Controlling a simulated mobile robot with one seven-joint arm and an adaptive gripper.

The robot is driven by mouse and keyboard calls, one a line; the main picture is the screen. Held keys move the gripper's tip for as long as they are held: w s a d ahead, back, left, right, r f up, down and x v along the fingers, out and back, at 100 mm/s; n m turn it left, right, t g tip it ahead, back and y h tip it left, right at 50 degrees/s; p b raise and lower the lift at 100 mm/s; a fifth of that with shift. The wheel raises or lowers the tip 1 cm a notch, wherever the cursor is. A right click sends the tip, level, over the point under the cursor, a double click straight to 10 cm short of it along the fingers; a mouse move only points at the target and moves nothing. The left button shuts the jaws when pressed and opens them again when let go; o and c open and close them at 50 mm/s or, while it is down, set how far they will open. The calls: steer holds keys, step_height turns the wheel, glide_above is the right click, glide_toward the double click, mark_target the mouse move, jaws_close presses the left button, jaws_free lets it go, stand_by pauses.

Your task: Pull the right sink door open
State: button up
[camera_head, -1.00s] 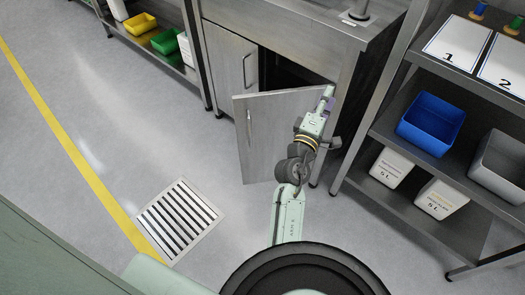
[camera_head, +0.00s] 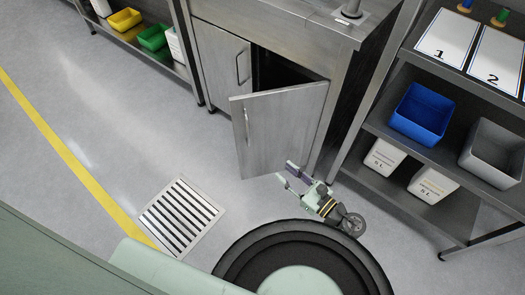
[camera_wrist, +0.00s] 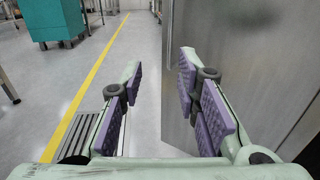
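The right sink door (camera_head: 283,125) is a grey metal panel with a bar handle (camera_head: 246,126) near its free left edge. It stands partly open, swung out from the cabinet, with a dark gap behind its top edge. My gripper (camera_head: 285,170) is low, by the door's lower right part, and apart from the handle. In the wrist view my gripper (camera_wrist: 160,70) has its purple-padded fingers spread with nothing between them. The door (camera_wrist: 235,50) fills the right side there, behind the right finger. Whether that finger touches it I cannot tell.
The left sink door (camera_head: 222,62) is shut. A shelf rack (camera_head: 375,122) with a blue bin (camera_head: 422,113) and a grey bin (camera_head: 493,158) stands close on the right. A floor drain (camera_head: 180,217) lies at lower left. The floor left of the door is clear.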

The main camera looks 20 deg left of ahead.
steer(key=p+x, duration=0.3)
steer(key=x, duration=0.7)
steer(key=shift+a, duration=0.25)
steer(key=shift+w, duration=0.1)
steer(key=shift+c, duration=0.6)
jaws_close()
steer(key=c, duration=0.5)
jaws_free()
steer(key=o, duration=0.6)
